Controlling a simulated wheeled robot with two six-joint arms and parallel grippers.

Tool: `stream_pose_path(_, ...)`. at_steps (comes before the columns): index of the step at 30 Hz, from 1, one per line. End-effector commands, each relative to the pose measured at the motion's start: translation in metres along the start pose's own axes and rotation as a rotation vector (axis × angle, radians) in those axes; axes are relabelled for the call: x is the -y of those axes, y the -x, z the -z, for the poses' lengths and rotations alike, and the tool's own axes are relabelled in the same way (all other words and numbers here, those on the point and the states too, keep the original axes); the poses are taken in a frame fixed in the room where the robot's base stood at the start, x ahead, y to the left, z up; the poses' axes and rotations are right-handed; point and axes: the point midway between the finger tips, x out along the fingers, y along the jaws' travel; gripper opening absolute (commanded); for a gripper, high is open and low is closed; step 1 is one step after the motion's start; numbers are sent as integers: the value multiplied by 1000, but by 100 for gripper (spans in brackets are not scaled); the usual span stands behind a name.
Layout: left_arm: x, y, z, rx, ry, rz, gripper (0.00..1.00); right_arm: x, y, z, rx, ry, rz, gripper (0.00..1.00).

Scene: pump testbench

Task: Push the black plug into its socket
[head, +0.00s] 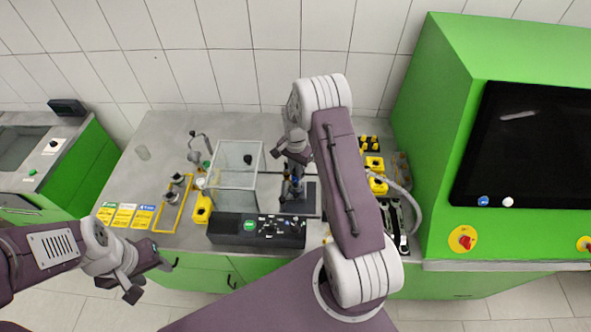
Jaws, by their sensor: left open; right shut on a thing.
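My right arm reaches over the bench. Its gripper (292,184) points down just right of the clear box, over a dark base plate. The gripper is shut on a small dark thing, which I take to be the black plug; it is too small and too covered to make out clearly. The socket cannot be told apart under the gripper and arm. My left gripper (149,280) is open and empty, in front of the bench's front edge at the lower left.
A clear box (234,183) stands left of my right gripper, behind a black control panel (260,231) with a green button. Yellow blocks (376,186) and a grey hose (398,187) lie right of my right arm. A green cabinet (450,110) bounds the right side.

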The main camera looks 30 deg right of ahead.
Motion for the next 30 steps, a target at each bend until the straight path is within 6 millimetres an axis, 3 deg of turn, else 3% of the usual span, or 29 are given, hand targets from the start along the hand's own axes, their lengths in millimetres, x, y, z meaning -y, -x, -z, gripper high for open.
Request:
stream_pose_path(5, 0, 0, 0, 0, 0, 0, 47, -1, -1, -1, 2, 0, -2, 0)
stream_pose_path(6, 0, 0, 0, 0, 0, 0, 47, -1, -1, -1, 2, 0, -2, 25)
stream_pose_path(8, 0, 0, 0, 0, 0, 0, 47, -1, -1, -1, 2, 0, -2, 39)
stream_pose_path(22, 0, 2, 0, 0, 0, 0, 47, 0, 1, 0, 1, 0, -1, 39)
stream_pose_path(30, 0, 21, 2, 0, 0, 0, 47, 0, 27, 0, 1, 0, 0, 39)
